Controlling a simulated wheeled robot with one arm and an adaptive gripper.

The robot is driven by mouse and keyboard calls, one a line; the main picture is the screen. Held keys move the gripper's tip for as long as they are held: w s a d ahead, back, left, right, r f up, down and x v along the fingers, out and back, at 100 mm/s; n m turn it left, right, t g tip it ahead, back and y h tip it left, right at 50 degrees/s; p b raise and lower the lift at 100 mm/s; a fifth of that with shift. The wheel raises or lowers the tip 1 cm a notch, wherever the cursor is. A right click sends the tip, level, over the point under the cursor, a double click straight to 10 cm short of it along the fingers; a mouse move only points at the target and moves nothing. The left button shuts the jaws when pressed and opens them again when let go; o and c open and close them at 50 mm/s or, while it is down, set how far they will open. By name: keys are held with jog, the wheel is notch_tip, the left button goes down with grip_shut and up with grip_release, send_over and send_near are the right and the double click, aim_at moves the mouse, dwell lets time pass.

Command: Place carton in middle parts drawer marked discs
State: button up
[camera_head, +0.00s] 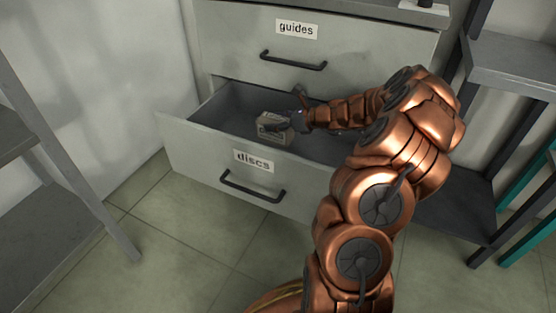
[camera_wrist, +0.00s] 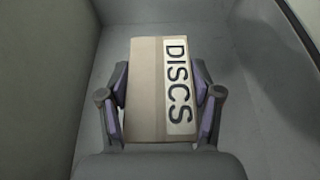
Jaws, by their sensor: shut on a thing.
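The carton (camera_head: 274,128) is a small tan box inside the open drawer marked discs (camera_head: 205,140). In the wrist view the carton (camera_wrist: 146,88) shows a white label reading DISCS, between my two finger pads. My gripper (camera_head: 290,120) is shut on the carton from its sides; it also shows in the wrist view (camera_wrist: 160,105). Grey drawer walls and floor surround the carton in the wrist view. I cannot tell whether the carton touches the drawer floor. My arm hides the right part of the drawer.
A closed drawer marked guides (camera_head: 360,55) is directly above. A grey shelf unit (camera_head: 50,170) stands at the left, and another rack (camera_head: 510,65) stands at the right. The drawer floor beside the carton looks empty. Tiled floor (camera_head: 180,240) lies open in front.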

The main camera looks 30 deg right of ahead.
aim_at(276, 143)
notch_tip(276, 143, down, 9)
jog(key=b, duration=0.4)
jog(key=shift+f, duration=0.15)
jog(key=o, duration=1.2)
jog(key=shift+o, duration=0.2)
